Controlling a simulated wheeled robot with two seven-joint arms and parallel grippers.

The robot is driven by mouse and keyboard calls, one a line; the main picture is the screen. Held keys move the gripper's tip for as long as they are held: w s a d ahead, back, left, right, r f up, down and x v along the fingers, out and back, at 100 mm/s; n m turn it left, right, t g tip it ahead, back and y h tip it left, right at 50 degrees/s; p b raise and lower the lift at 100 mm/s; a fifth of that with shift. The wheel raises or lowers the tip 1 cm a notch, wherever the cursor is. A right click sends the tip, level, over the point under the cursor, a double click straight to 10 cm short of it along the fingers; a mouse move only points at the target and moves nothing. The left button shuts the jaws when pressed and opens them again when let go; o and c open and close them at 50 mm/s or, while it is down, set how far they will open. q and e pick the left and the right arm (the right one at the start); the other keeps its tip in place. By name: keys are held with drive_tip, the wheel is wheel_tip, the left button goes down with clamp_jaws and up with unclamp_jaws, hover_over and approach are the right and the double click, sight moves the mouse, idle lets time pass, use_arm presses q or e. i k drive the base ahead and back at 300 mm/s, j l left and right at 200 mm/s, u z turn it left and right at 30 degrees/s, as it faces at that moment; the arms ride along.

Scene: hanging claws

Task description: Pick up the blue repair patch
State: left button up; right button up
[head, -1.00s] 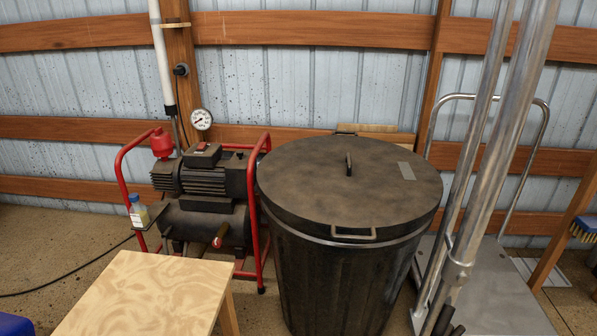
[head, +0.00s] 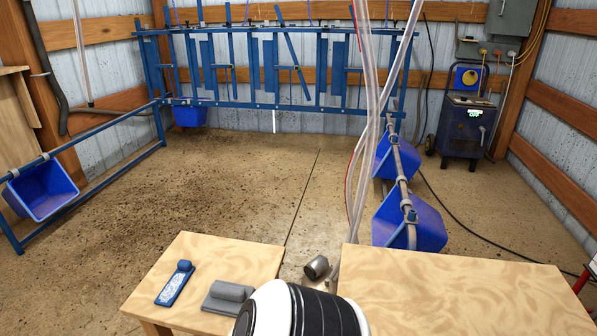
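A blue piece (head: 175,284) with a pale speckled face and a raised blue end lies on the left wooden table (head: 225,252). It looks like the blue repair patch. A grey piece (head: 228,297) of similar form, a flat base with a rounded block on top, lies to its right on the same table. Both rest apart from each other. Neither of my grippers is in view, and nothing touches the blue piece.
A second wooden table (head: 450,295) stands to the right, across a gap. Clear hoses (head: 366,120) hang by the gap, near a metal cup (head: 316,267). Blue buckets (head: 408,222), a blue frame (head: 270,104) and a blue machine (head: 467,125) stand behind. The middle floor is open.

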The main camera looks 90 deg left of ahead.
sight(178, 278)
drive_tip(key=l+u, duration=0.2)
drive_tip(key=u, duration=0.85)
